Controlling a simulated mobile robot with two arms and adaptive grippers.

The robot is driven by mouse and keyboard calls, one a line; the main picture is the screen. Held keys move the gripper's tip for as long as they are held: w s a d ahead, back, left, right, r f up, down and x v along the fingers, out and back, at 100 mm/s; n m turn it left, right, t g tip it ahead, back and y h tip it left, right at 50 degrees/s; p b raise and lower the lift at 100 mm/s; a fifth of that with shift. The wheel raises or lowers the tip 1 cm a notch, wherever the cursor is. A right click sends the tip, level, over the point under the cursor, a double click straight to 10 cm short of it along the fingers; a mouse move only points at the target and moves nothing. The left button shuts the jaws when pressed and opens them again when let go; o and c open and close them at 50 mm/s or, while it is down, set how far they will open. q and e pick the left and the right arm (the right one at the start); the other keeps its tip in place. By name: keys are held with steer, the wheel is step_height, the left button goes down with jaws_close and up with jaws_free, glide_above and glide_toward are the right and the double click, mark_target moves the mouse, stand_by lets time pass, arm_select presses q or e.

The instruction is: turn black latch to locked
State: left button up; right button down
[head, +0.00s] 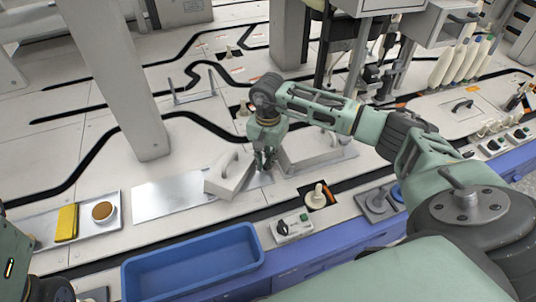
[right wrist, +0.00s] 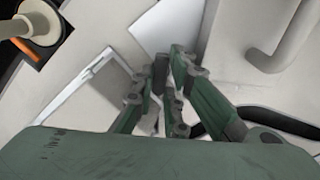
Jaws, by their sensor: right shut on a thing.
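My right gripper (head: 264,166) points down between a tilted white block with a handle (head: 228,178) and a low white housing (head: 312,150). In the right wrist view its green fingers (right wrist: 166,68) are close together. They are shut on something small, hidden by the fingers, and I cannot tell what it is. I cannot pick out the black latch for certain in either view. The white handle (right wrist: 282,45) shows beside the fingers in the right wrist view. My left gripper is not in view; only part of my left arm shows at lower left.
A blue bin (head: 192,262) stands at the front. A small switch box (head: 292,228) and a cream knob on a black-and-orange base (head: 318,197) are near the front edge. A flat metal plate (head: 165,196) lies left of the block.

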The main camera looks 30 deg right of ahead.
mark_target(268, 161)
steer(key=shift+r+m+p, duration=0.1)
steer(key=shift+m+p, duration=0.75)
steer(key=shift+m, duration=0.65)
steer(key=c, duration=1.8)
jaws_free()
steer(key=shift+o, duration=0.2)
steer(key=shift+r, duration=3.95)
steer(key=shift+c, duration=0.5)
